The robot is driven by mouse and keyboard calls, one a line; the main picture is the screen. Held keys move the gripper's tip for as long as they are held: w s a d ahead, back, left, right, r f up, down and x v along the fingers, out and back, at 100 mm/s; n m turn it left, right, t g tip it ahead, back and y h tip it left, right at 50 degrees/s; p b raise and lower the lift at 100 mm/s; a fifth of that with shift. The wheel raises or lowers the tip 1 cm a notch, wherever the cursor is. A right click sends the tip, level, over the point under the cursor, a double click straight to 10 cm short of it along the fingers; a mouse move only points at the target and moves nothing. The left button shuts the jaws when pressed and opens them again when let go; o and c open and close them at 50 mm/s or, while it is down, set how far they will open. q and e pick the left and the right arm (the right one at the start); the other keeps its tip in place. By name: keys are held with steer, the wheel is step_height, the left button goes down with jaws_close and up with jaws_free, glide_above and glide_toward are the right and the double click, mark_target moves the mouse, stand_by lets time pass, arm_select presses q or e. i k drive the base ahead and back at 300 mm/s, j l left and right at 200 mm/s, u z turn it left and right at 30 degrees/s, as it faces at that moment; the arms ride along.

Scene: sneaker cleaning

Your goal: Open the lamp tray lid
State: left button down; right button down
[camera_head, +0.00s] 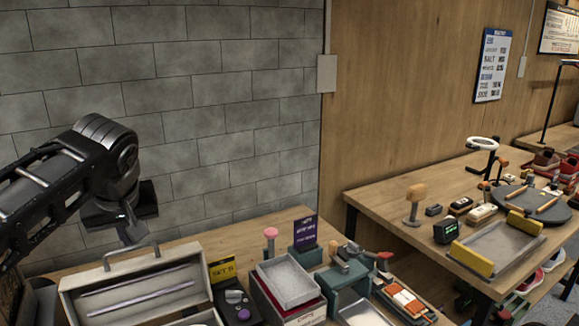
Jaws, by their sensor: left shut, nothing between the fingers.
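A beige lamp tray lid (75,300) stands raised at the lower left, its inner face with two long pale tubes turned toward me. A grey handle (131,246) arches over its top edge. Part of the tray body (195,319) shows at the bottom edge; the rest is cut off. My left gripper (131,236) is shut and empty, pointing down right at the handle. I cannot tell whether its fingertips touch the handle. My right gripper is not in view.
Right of the lid are a black box with a yellow sign (222,269), a grey tray on a red box (289,279), and a purple sign (306,233). A second table (385,200) with several tools stands further right. A block wall (230,120) rises behind.

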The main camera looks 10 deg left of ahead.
mark_target(133, 291)
steer(key=k+l, duration=0.8)
steer(key=l, duration=0.1)
